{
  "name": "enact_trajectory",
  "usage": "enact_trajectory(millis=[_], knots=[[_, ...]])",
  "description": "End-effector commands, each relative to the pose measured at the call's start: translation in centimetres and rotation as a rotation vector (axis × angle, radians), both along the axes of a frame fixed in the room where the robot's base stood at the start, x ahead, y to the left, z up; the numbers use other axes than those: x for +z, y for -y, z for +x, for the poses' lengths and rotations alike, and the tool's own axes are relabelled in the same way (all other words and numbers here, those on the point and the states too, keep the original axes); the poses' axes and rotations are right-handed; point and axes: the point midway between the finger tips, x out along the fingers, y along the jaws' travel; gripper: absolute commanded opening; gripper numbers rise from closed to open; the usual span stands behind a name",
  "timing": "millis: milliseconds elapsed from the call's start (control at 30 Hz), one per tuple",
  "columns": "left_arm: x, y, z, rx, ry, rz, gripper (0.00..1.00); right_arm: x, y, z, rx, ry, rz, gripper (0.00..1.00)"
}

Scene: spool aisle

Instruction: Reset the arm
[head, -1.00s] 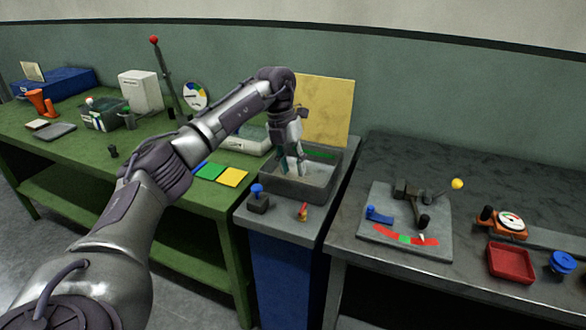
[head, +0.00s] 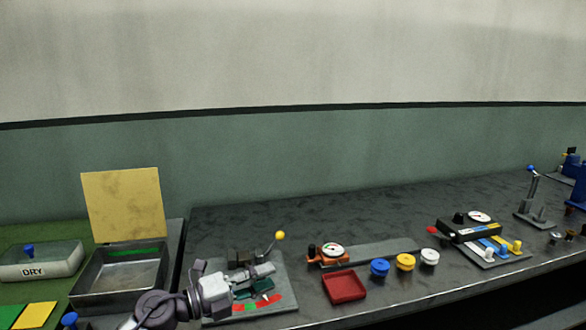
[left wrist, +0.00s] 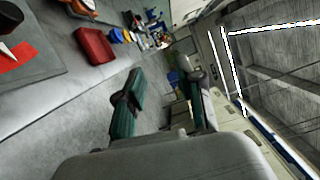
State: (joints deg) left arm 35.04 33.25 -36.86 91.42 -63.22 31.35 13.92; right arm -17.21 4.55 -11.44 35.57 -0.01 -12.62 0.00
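My left arm comes in from the bottom of the head view. Its gripper (head: 265,284) is in front of the grey lever plate (head: 287,285), which carries a yellow-knobbed lever (head: 280,236) and a red and green scale. The gripper hides part of this plate. In the left wrist view the two dark green fingers of the gripper (left wrist: 162,108) are well apart, with nothing between them. I cannot tell whether the gripper touches the plate. My right gripper is in neither view.
A red tray (head: 344,287) lies to the right of the plate, with blue (head: 380,268), yellow (head: 405,262) and white (head: 430,257) knobs beside it. An open grey bin (head: 120,285) stands to the left. The dark bench top behind the plate is mostly clear.

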Motion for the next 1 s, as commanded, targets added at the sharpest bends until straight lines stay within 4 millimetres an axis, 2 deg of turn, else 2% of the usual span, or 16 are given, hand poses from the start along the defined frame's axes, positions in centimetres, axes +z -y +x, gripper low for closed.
enact_trajectory(millis=[67,167,267,367,400,500,600,800,1000], knots=[[1.1,0.2,-0.9,0.142,-0.064,-0.25,0.37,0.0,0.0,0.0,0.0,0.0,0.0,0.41],[0.9,-2.3,-1.5,0.373,-0.2,-0.523,0.37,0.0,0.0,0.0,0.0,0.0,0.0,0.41],[-2.1,-6.4,-2.9,0.636,-0.398,-0.735,0.37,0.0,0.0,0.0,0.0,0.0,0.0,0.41],[-7.4,-10.4,-6.1,0.911,-0.647,-0.875,0.37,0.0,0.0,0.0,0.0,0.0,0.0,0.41],[-9.6,-11.6,-7.8,1.009,-0.747,-0.908,0.37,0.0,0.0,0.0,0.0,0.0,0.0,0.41],[-14.6,-13.7,-12.8,1.22,-0.985,-0.94,0.37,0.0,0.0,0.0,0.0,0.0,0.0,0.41],[-17.9,-14.5,-17.5,1.365,-1.172,-0.93,0.37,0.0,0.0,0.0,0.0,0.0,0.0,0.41],[-21.3,-14.7,-24.6,1.536,-1.429,-0.874,0.37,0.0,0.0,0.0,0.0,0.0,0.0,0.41],[-22.8,-14.4,-30.4,1.644,-1.623,-0.801,0.37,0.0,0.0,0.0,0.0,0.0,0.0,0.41]])
